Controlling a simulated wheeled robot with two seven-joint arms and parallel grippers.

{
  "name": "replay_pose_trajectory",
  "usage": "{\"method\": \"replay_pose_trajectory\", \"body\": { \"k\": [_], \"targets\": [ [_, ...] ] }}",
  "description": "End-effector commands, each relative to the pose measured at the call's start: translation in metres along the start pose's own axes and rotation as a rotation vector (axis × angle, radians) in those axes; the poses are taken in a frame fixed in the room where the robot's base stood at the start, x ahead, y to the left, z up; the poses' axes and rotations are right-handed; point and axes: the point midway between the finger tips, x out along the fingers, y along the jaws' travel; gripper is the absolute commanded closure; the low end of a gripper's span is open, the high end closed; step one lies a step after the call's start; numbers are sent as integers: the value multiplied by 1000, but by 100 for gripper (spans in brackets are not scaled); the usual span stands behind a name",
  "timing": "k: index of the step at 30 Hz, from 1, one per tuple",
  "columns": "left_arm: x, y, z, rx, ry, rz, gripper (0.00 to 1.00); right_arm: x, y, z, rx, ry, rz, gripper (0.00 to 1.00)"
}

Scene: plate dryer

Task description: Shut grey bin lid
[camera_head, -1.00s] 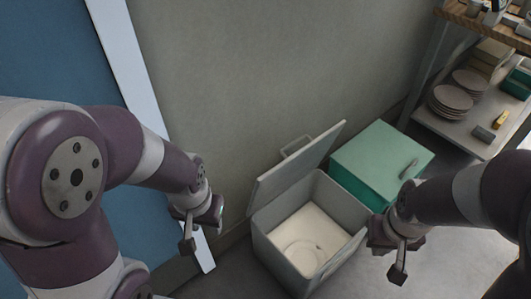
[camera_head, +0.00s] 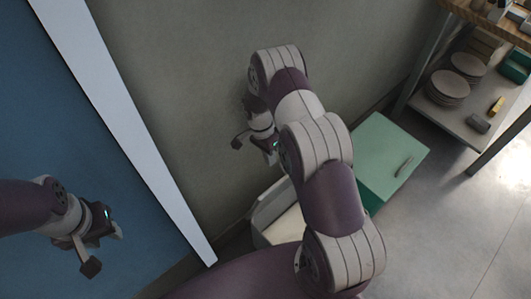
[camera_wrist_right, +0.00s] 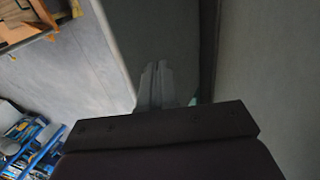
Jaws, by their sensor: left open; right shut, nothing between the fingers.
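The grey bin (camera_head: 262,236) stands on the floor by the wall, mostly hidden behind my right arm in the head view. Its lid (camera_head: 266,204) shows as a pale strip at the bin's left, wall side; its angle is hard to tell. My right gripper (camera_head: 241,141) is by the wall, above the lid in the picture, shut and empty; any contact with the lid cannot be seen. Its closed fingers also show in the right wrist view (camera_wrist_right: 155,84), before a dark grey surface. My left gripper (camera_head: 104,252) is open and empty at the far left, away from the bin.
A green box (camera_head: 385,150) stands right of the bin. A shelf (camera_head: 455,118) with stacked plates (camera_head: 448,87) is at the upper right. A blue panel with a white edge (camera_head: 130,130) is at the left. Floor at the lower right is clear.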

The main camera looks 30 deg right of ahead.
Motion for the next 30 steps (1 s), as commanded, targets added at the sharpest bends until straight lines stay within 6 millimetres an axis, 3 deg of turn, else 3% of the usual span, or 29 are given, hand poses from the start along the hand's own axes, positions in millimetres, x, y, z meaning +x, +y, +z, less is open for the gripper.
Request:
{"method": "replay_pose_trajectory", "body": {
  "k": [6,13,18,30],
  "targets": [
    [0,0,0,0,0,0,60,44,0,1,-3,-1,1,100],
    [-1,0,0,0,0,0,60,78,0,0,-4,0,-1,100],
    [-1,0,0,0,0,0,60,87,-1,0,-5,1,-3,100],
    [-2,0,0,0,0,0,60,87,1,-1,-4,0,-9,100]
  ]
}}
